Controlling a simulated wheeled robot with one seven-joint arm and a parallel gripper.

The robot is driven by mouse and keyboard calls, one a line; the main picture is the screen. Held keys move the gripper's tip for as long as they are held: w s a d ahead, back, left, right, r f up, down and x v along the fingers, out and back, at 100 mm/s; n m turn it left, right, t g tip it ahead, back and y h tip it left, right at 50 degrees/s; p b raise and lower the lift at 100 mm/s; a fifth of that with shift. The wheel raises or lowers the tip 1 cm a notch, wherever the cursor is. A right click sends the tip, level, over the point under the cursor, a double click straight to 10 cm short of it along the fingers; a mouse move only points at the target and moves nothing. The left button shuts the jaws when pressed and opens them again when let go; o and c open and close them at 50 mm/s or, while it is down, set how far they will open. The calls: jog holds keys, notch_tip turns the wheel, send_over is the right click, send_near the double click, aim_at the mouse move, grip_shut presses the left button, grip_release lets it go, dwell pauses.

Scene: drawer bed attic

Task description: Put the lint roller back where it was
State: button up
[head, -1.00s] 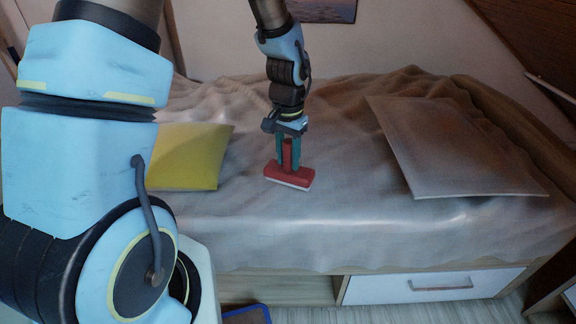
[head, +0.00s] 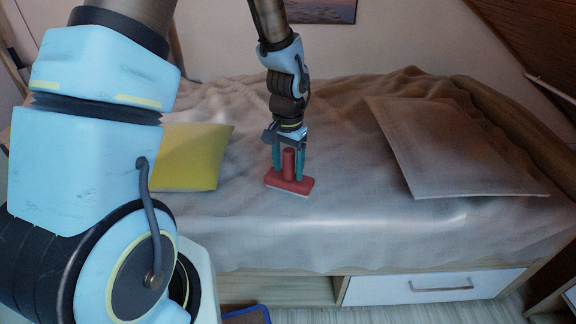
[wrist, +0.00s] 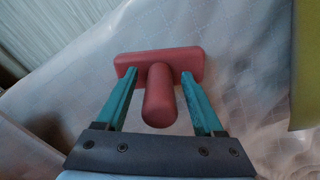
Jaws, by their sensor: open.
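The red lint roller (head: 289,184) rests on the bed with its wide head down and its handle pointing up. It also shows in the wrist view (wrist: 159,92). My gripper (head: 288,176) is above it with its two teal fingers apart, one on each side of the handle. In the wrist view the fingers (wrist: 158,75) show clear gaps to the handle, and their tips reach down close to the head. Whether the tips touch the head I cannot tell.
The bed (head: 340,225) has a rumpled grey cover. A yellow pillow (head: 190,155) lies left of the roller and a grey pillow (head: 450,150) lies to the right. A white drawer (head: 435,286) is under the bed. The cover around the roller is mostly clear.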

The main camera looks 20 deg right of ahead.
jog(key=shift+r, duration=0.15)
notch_tip(320, 180, up, 12)
jog(key=shift+r+p, duration=0.1)
jog(key=shift+p, duration=0.55)
jog(key=s+a+r+n, duration=0.1)
jog(key=a+n, duration=0.3)
jog(key=a, duration=0.8)
jog(key=s+a+r+n+t, duration=0.1)
jog(key=a+n, duration=0.4)
jog(key=a, duration=0.7)
jog(key=shift+s+a+t, duration=0.3)
jog(key=shift+s+a, duration=0.05)
jog(key=shift+s, duration=0.1)
notch_tip(320, 180, up, 13)
jog(key=p, duration=1.3)
